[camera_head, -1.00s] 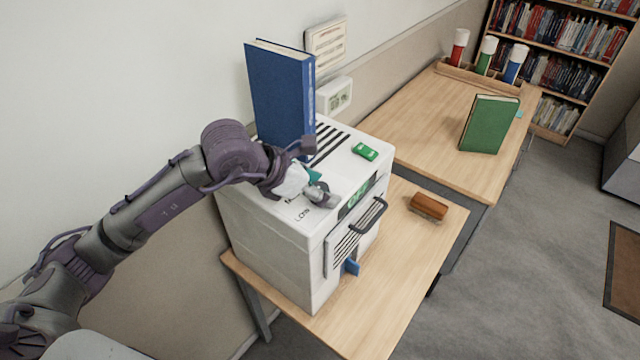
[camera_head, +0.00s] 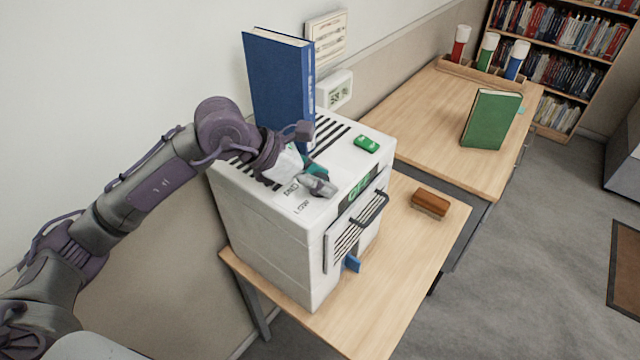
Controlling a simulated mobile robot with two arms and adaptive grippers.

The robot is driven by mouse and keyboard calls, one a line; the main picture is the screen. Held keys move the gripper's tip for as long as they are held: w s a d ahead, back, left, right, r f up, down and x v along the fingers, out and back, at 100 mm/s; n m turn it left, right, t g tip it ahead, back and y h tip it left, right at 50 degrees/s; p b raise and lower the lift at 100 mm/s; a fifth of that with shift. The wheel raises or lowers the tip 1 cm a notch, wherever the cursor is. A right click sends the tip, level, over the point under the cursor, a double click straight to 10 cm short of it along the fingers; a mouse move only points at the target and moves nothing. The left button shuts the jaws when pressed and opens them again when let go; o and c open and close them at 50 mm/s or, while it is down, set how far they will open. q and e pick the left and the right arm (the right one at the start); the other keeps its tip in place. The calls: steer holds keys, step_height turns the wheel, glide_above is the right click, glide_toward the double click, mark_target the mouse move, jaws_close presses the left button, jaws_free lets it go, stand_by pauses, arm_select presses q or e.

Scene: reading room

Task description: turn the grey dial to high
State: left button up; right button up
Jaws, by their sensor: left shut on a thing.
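The grey dial (camera_head: 318,187) is on the top of the white machine (camera_head: 262,228), near its front edge. My left gripper (camera_head: 309,176) reaches over the machine top from the left and is shut on the dial. The gripper covers part of the dial, so its pointer setting cannot be told. A "LOW" label (camera_head: 301,207) and another label, partly readable, are printed beside the dial on its left. The high label cannot be made out. My right gripper is not in view.
A tall blue book (camera_head: 279,90) stands at the back of the machine top, close to my left arm. A small green object (camera_head: 367,144) lies on the top. A brown brush (camera_head: 430,202) lies on the table. A green book (camera_head: 491,120) stands on the farther desk.

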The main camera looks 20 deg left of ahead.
arm_select(q)
steer(key=m+g+b, duration=0.1)
steer(key=m+h+b, duration=0.1)
steer(key=shift+w+f+m+g+b, duration=0.1)
steer(key=shift+f+m+g+b, duration=0.1)
steer(key=shift+m+g+b, duration=0.2)
steer(key=m+g+b, duration=0.2)
steer(key=shift+m+h, duration=0.3)
steer(key=shift+m, duration=0.1)
steer(key=m+g+b, duration=0.2)
steer(key=shift+r+m, duration=0.1)
steer(key=shift+m, duration=0.2)
steer(key=shift+r+m+g+b, duration=0.1)
steer(key=shift+m+g+b, duration=0.65)
steer(key=shift+m+g, duration=0.65)
steer(key=shift+m, duration=0.3)
steer(key=o, duration=1.1)
